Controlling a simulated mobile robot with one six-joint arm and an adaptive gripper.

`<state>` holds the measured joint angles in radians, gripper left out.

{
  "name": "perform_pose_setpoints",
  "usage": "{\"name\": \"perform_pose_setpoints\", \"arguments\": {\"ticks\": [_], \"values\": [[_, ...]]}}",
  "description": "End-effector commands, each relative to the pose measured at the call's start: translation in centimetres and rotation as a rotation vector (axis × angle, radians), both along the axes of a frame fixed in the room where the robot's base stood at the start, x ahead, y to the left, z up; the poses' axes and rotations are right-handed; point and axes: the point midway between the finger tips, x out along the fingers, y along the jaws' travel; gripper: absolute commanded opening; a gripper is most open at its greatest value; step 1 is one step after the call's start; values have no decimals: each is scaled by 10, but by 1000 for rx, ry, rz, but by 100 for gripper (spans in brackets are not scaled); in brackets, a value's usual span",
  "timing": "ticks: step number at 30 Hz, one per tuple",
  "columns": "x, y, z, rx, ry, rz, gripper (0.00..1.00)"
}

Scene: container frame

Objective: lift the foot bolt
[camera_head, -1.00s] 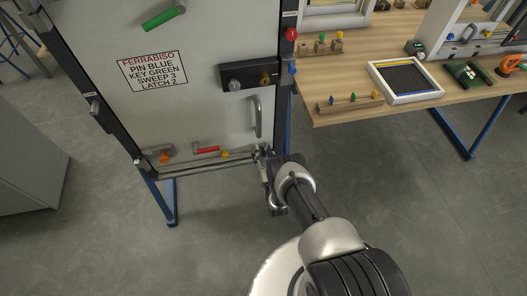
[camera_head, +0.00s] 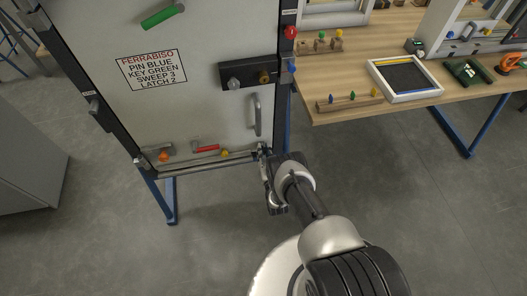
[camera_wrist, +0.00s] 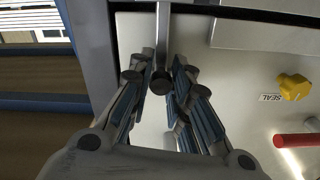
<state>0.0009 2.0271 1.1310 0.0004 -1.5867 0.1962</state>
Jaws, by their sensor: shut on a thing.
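The foot bolt (camera_wrist: 161,82) shows in the wrist view as a grey vertical rod with a dark round knob at its lower end. My gripper (camera_wrist: 159,70) has a finger on each side of this knob and is shut on it. In the head view my gripper (camera_head: 265,157) is at the lower right corner of the white door panel (camera_head: 190,110). There the bolt is mostly hidden by the gripper, and how far it is raised cannot be told.
A yellow knob (camera_wrist: 293,87) beside a SEAL label and a red handle (camera_wrist: 295,140) are right of my gripper. A vertical door handle (camera_head: 257,116) is above. A wooden workbench (camera_head: 330,112) stands at the right. The floor in front is clear.

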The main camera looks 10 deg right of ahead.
Motion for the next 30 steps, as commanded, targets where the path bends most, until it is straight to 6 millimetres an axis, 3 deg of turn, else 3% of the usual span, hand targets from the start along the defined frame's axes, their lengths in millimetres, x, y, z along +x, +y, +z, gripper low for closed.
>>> {"name": "perform_pose_setpoints", "arguments": {"ticks": [9,18,19,27,30], "values": [[1,2,33,4,-3,5,0],[3,2,34,4,-11,6,0],[3,2,34,4,-12,6,20],[1,1,32,2,-6,3,38],[1,1,31,2,-5,2,39]]}}
